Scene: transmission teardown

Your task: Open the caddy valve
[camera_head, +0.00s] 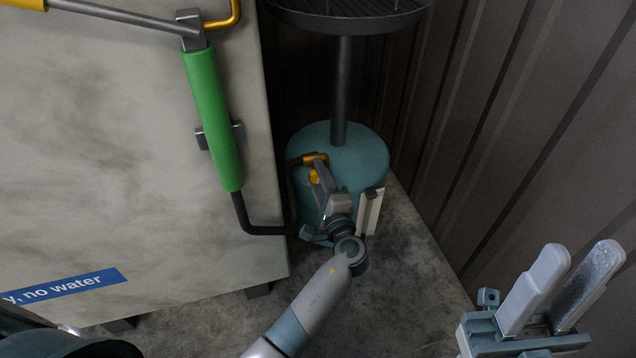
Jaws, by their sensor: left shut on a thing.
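The caddy (360,150) is a teal round drum with a dark post rising to a round, slatted tray at the top. Its valve (313,158) shows as an orange-yellow piece at the drum's front left, joined to a dark bent pipe. My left gripper (319,180) is at the valve, in front of the drum, and is shut on it. The gripper hides part of the valve, and the exact contact is hard to make out. My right gripper (562,290) is at the lower right, far from the caddy, with its two pale fingers apart and nothing between them.
A mottled grey cabinet (100,170) stands to the left, with a green-sleeved tube (212,120) and a blue label (65,285) on its face. A dark corrugated wall (510,120) rises behind and to the right. Concrete floor (410,280) is clear right of the drum.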

